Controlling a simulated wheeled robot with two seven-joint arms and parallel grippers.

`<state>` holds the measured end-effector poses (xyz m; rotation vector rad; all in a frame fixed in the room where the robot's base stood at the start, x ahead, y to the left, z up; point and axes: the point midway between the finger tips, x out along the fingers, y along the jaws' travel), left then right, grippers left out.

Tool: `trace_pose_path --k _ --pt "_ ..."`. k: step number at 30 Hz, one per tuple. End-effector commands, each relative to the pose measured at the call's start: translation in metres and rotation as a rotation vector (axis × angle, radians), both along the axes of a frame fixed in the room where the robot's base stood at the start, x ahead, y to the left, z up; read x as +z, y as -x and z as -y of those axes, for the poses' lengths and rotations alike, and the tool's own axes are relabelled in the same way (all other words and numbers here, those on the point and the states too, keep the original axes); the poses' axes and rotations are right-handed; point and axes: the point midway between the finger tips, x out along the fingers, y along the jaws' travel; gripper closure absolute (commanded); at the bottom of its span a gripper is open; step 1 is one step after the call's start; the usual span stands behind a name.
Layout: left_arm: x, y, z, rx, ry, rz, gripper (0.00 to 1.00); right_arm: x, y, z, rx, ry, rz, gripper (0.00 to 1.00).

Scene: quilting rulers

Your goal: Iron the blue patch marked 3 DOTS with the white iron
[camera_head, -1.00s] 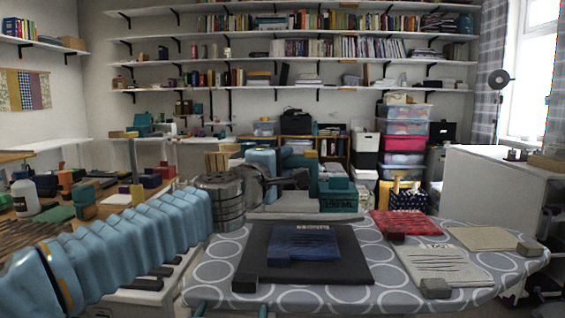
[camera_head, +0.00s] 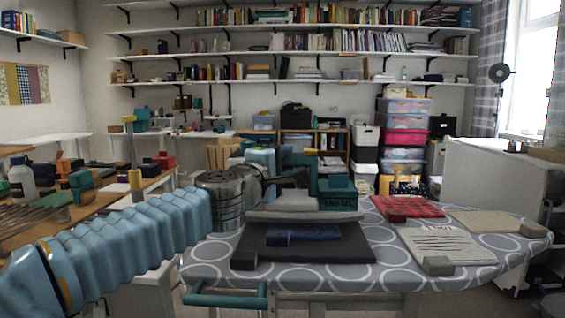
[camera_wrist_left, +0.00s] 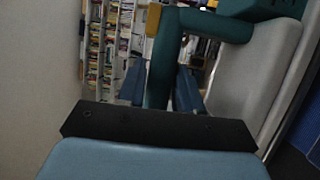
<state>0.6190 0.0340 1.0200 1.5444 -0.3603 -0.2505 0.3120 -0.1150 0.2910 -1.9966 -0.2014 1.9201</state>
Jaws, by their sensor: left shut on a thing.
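The iron has a teal body (camera_head: 337,190) and handle and a pale grey-white soleplate (camera_head: 290,212). In the left wrist view its teal handle (camera_wrist_left: 160,75) stands between the fingers of my left gripper (camera_wrist_left: 160,92), which is shut on it. In the head view my left gripper (camera_head: 284,165) is partly hidden at the handle. The blue patch (camera_head: 304,232) lies on a black mat (camera_head: 340,252) on the ironing board (camera_head: 400,275). The iron hides the patch's back part and its label; whether they touch I cannot tell. My right gripper is not in view.
A wooden table (camera_head: 100,212) with several items stands left.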

Motion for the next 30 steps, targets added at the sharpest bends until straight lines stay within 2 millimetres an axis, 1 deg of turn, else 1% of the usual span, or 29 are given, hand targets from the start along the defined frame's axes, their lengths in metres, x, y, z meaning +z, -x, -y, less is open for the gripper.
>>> trace_pose_path --k 1,23,28,30 --pt "0.002 0.001 0.000 0.000 0.002 0.006 1.00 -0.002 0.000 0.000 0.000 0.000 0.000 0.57" --pt "-0.017 0.001 -0.001 0.000 0.002 0.006 1.00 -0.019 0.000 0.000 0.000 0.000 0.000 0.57" --pt "-0.015 0.001 0.000 0.000 0.002 0.006 1.00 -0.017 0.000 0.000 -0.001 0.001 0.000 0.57" --pt "-0.015 0.001 0.000 0.000 0.002 0.006 1.00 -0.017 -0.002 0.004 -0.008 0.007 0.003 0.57"
